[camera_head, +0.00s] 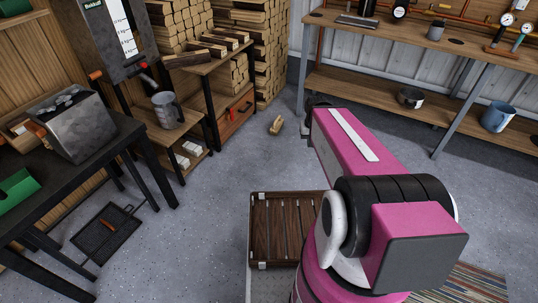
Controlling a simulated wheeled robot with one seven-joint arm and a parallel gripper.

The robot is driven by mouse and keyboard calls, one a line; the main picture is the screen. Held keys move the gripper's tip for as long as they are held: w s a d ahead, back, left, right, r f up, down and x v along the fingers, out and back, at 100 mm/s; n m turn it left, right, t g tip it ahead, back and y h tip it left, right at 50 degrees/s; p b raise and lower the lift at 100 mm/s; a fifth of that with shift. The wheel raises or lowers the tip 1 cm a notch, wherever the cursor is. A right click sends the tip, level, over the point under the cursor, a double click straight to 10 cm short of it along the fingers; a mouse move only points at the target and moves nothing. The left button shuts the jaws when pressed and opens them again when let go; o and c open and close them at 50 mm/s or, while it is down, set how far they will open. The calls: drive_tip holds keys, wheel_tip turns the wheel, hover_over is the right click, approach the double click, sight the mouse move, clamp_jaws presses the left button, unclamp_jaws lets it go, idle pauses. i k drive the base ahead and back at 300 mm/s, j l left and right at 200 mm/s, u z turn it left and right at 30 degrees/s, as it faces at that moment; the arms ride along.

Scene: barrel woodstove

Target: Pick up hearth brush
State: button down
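I cannot pick out the hearth brush for certain. A small tan object (276,126) lies alone on the grey floor near the middle; it is too small to tell whether it is a brush or a piece of wood. A small brown object (107,223) lies on a black mesh tray (88,240) on the floor at the lower left, and it is also too small to name. My pink arm fills the lower right and hides part of the floor.
A dark table (80,165) with a metal box (72,122) stands at the left. Shelves of stacked firewood (235,80) stand behind. A wooden workbench (430,42) runs along the right wall. A slatted wooden rack (286,225) is beside my arm. The central floor is mostly clear.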

sight(278, 123)
drive_tip(key=i+u, duration=0.1)
drive_tip(key=i, duration=0.8)
drive_tip(key=i+l+u, duration=0.15)
drive_tip(key=i, duration=0.8)
